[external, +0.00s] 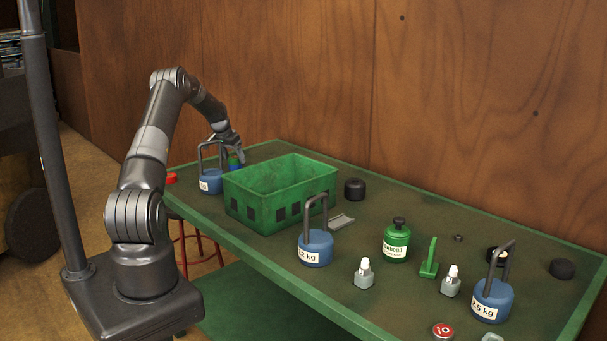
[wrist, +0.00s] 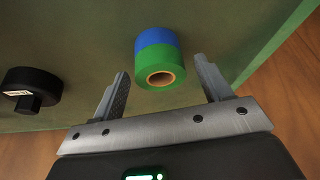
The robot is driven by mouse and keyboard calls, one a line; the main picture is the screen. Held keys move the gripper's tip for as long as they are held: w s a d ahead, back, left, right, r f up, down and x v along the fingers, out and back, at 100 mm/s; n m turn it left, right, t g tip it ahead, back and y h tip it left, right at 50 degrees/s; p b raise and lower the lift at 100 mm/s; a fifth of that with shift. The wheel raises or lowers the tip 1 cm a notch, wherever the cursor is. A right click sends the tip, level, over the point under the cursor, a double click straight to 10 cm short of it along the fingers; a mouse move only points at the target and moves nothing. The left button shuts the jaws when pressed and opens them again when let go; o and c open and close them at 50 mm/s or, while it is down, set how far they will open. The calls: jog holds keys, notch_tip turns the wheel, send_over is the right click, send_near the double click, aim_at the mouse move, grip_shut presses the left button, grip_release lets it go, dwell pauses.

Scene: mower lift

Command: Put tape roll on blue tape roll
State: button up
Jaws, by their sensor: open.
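The green tape roll (wrist: 160,70) sits on the blue tape roll (wrist: 156,40), stacked with the green one nearer the camera in the wrist view. In the external view the stack shows small, with the green roll (external: 233,161) above the blue roll (external: 235,168), behind the crate's left end. My gripper (wrist: 160,67) is open, its two fingers apart on either side of the green roll, with gaps visible. In the external view my gripper (external: 234,148) is just above the stack. Whether the fingers touch it cannot be told there.
A green crate (external: 268,208) stands close to the stack. A blue weight with a handle (external: 210,182) is left of it. A black object (wrist: 30,88) lies left in the wrist view. More weights, a green bottle (external: 396,243) and small items fill the table's right part.

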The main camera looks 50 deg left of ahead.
jog(key=shift+r, duration=0.1)
jog(key=v, duration=1.2)
jog(key=shift+d+r, duration=0.1)
jog(key=s+d+r+m, duration=0.1)
jog(key=s+d+r, duration=0.2)
jog(key=d+r, duration=0.55)
jog(key=s+d+r, duration=0.2)
jog(key=d+r, duration=0.1)
jog(key=d, duration=1)
jog(key=s+d+r+m, duration=0.1)
jog(key=s+d+r, duration=0.2)
jog(key=d+r, duration=0.55)
jog(key=s+d+f, duration=0.2)
jog(key=s+d, duration=0.8)
jog(key=s, duration=0.2)
jog(key=s+d+f+t, duration=0.1)
jog(key=s+d+f, duration=0.2)
jog(key=s+d, duration=0.7)
jog(key=shift+s+h, duration=0.4)
jog(key=shift+s, duration=0.75)
